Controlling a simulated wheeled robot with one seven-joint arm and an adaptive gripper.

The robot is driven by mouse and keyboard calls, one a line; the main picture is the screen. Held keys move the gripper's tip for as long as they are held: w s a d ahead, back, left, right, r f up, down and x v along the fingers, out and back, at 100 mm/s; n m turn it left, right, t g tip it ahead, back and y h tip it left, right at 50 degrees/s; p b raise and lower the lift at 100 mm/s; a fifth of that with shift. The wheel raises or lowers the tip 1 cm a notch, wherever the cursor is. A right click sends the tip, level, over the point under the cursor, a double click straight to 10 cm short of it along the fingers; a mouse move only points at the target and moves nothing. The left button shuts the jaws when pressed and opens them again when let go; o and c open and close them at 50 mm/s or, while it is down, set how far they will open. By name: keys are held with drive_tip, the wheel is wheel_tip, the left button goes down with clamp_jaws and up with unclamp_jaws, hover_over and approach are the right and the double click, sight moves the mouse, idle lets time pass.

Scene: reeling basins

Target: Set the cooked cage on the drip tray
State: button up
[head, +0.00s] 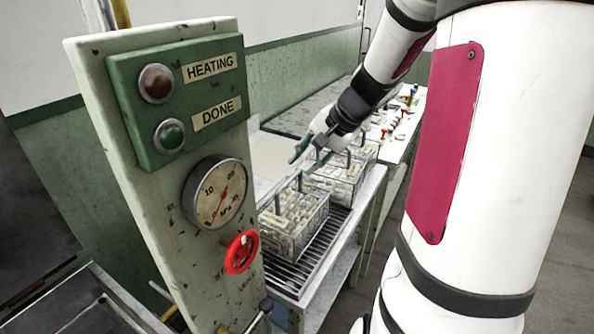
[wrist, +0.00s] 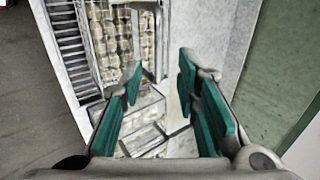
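A wire cage of pale cocoons (head: 295,220) stands upright on the slatted drip tray (head: 318,262). A second similar cage (head: 338,182) stands behind it, and part of another (head: 364,152) shows farther back. I cannot tell from the look which cage is cooked. My gripper (head: 306,152) is above the cages, near their left side in the head view. In the wrist view my gripper (wrist: 160,92) has its green-padded fingers wide apart with nothing between them. A cocoon-filled cage (wrist: 112,45) and tray slats (wrist: 66,45) lie below, beyond the left finger.
A pale green control post (head: 150,200) stands at front left, with HEATING and DONE lamps, a gauge (head: 216,193) and a red handwheel (head: 241,252). A metal basin (head: 75,310) is at the lower left. A white table (head: 408,125) with small items is behind.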

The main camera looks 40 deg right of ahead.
drive_tip(key=v, duration=0.2)
drive_tip(key=shift+s+r, duration=0.1)
drive_tip(key=shift+r, duration=0.1)
idle(0.6)
